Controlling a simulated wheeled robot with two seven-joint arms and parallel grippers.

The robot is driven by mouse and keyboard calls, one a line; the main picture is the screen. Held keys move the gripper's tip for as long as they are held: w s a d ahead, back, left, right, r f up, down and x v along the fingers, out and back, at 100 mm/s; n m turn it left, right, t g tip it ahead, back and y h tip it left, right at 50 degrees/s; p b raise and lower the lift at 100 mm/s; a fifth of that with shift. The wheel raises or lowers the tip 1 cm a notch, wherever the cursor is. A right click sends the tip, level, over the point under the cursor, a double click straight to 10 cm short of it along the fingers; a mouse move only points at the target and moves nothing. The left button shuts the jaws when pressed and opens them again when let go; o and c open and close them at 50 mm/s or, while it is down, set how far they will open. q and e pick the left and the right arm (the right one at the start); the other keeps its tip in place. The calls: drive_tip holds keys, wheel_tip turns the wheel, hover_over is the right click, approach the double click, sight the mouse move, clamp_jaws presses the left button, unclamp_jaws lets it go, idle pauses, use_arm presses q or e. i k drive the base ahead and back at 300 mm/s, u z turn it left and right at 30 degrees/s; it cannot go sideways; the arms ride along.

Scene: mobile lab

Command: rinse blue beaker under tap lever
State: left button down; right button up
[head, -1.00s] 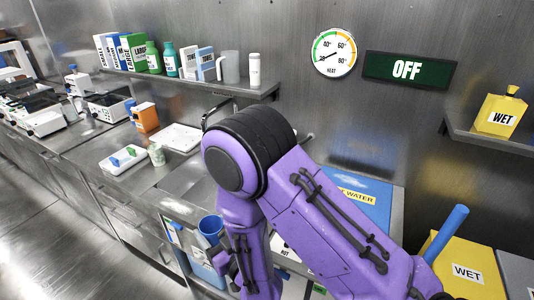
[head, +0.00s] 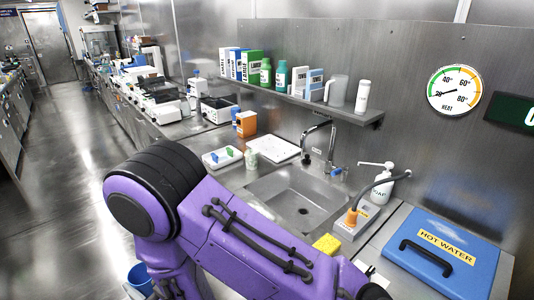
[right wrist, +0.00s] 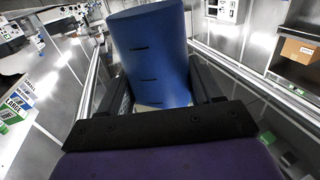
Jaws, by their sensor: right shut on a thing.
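The blue beaker (head: 143,275) is at the bottom left in the head view, partly hidden by my purple right arm. In the right wrist view the blue beaker (right wrist: 152,50) fills the middle, and my right gripper (right wrist: 163,88) is shut on it, one dark finger on each side. The curved tap (head: 331,145) stands at the back edge of the sink (head: 300,195), with a small blue part, perhaps the lever, at its base. The sink basin looks empty. The beaker is in front of the counter, well left of the sink. My left gripper is out of view.
A yellow sponge (head: 326,244) lies at the sink's front edge. A white tray (head: 272,149) lies left of the tap. Open floor (head: 80,180) runs along the left.

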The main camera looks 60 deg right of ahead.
sight(345, 167)
drive_tip(key=u, duration=0.4)
drive_tip(key=i, duration=1.3)
drive_tip(key=z, duration=4.15)
